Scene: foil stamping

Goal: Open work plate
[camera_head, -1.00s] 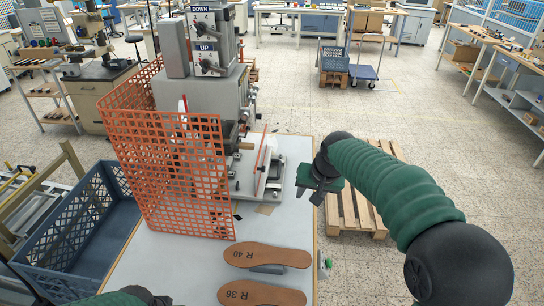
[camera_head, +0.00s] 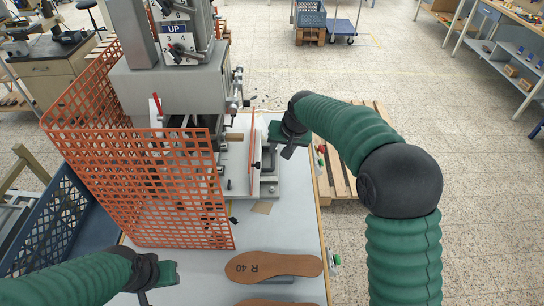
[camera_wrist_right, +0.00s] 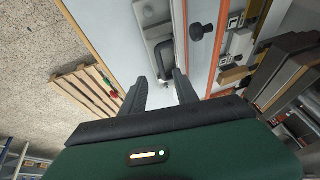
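The stamping machine's pale work plate (camera_head: 236,160) lies low at the front right of the machine, with an upright orange-edged strip and a black knob (camera_head: 257,164). In the right wrist view, the plate area (camera_wrist_right: 157,14) shows a grey bracket-like handle (camera_wrist_right: 163,50) and the black knob (camera_wrist_right: 197,31). My right gripper (camera_head: 288,153) hangs just right of the plate, above the table; in its wrist view its two fingers (camera_wrist_right: 160,90) are apart with nothing between them. My left gripper (camera_head: 143,296) is at the lower left, its fingers too small to judge.
An orange mesh guard (camera_head: 150,180) stands left of and in front of the plate. Insoles, one marked R 40 (camera_head: 300,265), lie on the front of the table (camera_head: 200,262). A blue crate (camera_head: 30,235) is at left; a wooden pallet (camera_head: 338,178) is on the floor at right.

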